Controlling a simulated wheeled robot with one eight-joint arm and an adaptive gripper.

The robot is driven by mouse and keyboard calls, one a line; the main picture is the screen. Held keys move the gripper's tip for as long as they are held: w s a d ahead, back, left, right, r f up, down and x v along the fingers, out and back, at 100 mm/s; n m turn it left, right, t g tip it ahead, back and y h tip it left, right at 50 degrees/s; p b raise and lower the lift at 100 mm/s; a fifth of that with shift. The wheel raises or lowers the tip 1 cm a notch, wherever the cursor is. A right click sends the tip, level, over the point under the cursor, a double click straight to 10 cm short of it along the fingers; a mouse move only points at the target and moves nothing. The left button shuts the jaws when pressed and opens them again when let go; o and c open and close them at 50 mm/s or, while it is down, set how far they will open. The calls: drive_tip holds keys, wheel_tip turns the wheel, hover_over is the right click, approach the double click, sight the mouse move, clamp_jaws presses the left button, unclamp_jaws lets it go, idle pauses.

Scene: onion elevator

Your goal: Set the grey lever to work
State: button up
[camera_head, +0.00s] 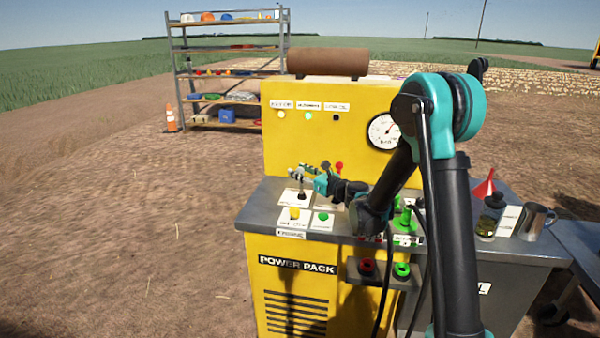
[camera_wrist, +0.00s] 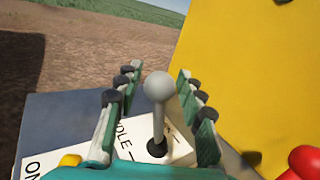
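The grey lever (camera_wrist: 158,88) has a round grey knob on a thin stem. It rises from a dark boot on a white plate (camera_wrist: 35,163) whose lettering includes "IDLE". My gripper (camera_wrist: 157,74) is open, with one finger on each side of the lever and visible gaps to the knob. In the head view my gripper (camera_head: 305,174) is over the left part of the power pack's grey top (camera_head: 262,205). The lever's stem (camera_head: 302,187) shows there just below the fingers, partly hidden by them.
A red knob (camera_wrist: 305,161) stands close on the right; it also shows in the head view (camera_head: 339,166). Yellow (camera_head: 294,213) and green (camera_head: 323,217) buttons sit in front of the lever. The yellow panel (camera_head: 300,145) with a gauge (camera_head: 383,131) rises behind.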

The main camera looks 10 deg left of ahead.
clamp_jaws()
drive_tip(key=shift+w, duration=0.1)
drive_tip(key=shift+w+r+m+h, duration=0.3)
drive_tip(key=shift+w+m, duration=0.2)
drive_tip(key=shift+w, duration=0.2)
drive_tip(key=w+m+g+h, duration=0.1)
drive_tip(key=w+m+g, duration=0.1)
drive_tip(key=w, duration=0.4)
drive_tip(key=shift+w+f+m, duration=0.3)
drive_tip(key=shift+f+m, duration=0.05)
drive_tip(key=shift+m, duration=0.25)
drive_tip(key=shift+d, duration=0.1)
drive_tip(key=shift+o, duration=1.9)
unclamp_jaws()
